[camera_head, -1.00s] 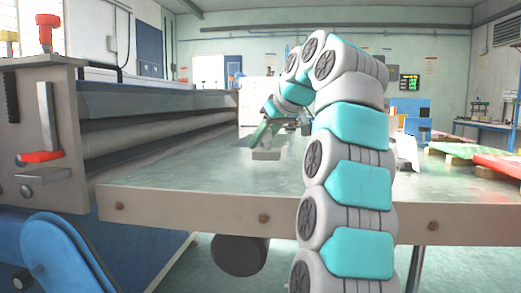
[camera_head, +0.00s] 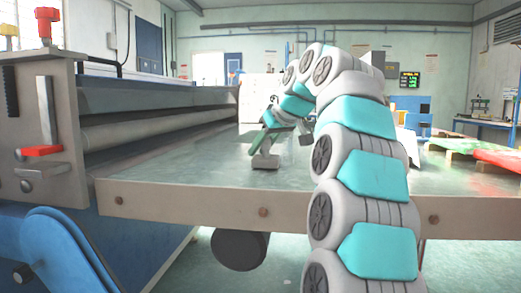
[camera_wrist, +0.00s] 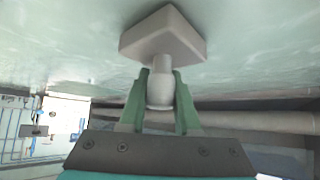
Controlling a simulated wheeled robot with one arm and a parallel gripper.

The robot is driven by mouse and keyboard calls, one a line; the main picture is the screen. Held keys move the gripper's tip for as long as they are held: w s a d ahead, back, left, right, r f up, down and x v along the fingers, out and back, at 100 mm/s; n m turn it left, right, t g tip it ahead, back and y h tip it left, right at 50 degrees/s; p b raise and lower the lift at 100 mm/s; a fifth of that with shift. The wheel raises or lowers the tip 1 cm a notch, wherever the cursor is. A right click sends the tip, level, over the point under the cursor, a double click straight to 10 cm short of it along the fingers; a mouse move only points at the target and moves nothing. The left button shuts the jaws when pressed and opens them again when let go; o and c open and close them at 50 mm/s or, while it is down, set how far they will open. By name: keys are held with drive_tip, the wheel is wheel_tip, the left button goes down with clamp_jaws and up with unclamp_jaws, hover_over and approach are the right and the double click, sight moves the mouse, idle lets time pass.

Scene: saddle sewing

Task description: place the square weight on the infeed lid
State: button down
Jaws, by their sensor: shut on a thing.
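The square weight (camera_wrist: 163,38) is a pale grey block with a round knob. My gripper (camera_wrist: 161,82) has its two green fingers shut around the knob. In the head view, my gripper (camera_head: 261,148) points down with the weight (camera_head: 265,162) below it, over the middle of a wide grey metal tabletop (camera_head: 210,180). I cannot tell whether the weight touches that surface. No separate infeed lid can be made out; I cannot tell whether this tabletop is the lid.
A blue machine with rollers (camera_head: 150,130) stands along the left, with a red-handled clamp (camera_head: 41,151) at its near end. Red sheet material (camera_head: 497,160) lies at the right. The tabletop left of the weight is clear.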

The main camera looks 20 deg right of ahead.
drive_tip(key=shift+f, duration=0.15)
drive_tip(key=c, duration=0.6)
unclamp_jaws()
